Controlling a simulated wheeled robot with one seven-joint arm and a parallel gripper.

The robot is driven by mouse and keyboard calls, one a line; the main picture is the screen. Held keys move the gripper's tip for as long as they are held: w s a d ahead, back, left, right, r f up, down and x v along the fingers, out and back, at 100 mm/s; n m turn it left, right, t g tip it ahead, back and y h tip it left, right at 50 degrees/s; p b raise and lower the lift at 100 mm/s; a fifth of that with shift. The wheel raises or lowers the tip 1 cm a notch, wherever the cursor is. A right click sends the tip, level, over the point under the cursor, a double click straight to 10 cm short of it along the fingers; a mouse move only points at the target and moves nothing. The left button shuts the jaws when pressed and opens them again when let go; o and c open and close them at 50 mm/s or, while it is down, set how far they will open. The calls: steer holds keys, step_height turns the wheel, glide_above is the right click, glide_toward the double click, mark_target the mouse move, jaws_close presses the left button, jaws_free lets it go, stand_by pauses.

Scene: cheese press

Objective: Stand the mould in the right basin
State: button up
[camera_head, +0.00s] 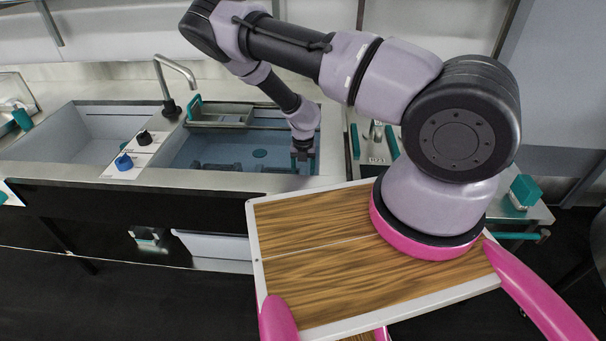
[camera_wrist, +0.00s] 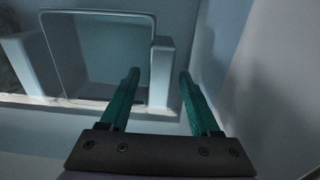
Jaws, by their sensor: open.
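The right basin (camera_head: 180,152) is the blue-tinted one left of my arm. My gripper (camera_head: 303,158) reaches down into its right end. In the wrist view its two green fingers (camera_wrist: 159,75) are apart with nothing held between them. A pale frame (camera_wrist: 98,12) with a rounded rectangular opening and a block at each side lies ahead and left of the fingers; I cannot tell whether it is the mould. Low dark shapes (camera_head: 215,167) show at the basin's front side, partly cut off by the rim. No thing is clearly recognisable as the mould.
The left basin (camera_head: 75,135) looks empty. Blue and black knobs (camera_head: 124,161) stand between the basins. A pale wall (camera_wrist: 265,80) rises close right of the fingers.

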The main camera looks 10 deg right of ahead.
step_height(320, 180, up, 12)
stand_by(0.4)
steer(key=s+a+r+n+t+y, duration=0.1)
steer(key=s+a+r+n+y, duration=0.15)
steer(key=r+n, duration=0.9)
steer(key=s+a+r+n+y, duration=0.1)
steer(key=s+r+n+y, duration=0.3)
steer(key=r, duration=1.5)
steer(key=s+d+r+n+t+h, duration=0.2)
steer(key=s+d+r+n+t, duration=0.1)
steer(key=s+r+n, duration=0.4)
steer(key=s+d+r+n+t+h, duration=0.2)
steer(key=s+d+r+n, duration=0.3)
steer(key=s+r+n, duration=0.3)
step_height(320, 180, up, 4)
steer(key=n+t, duration=0.1)
steer(key=n, duration=0.4)
steer(key=shift+s+d, duration=0.3)
steer(key=shift+h, duration=0.25)
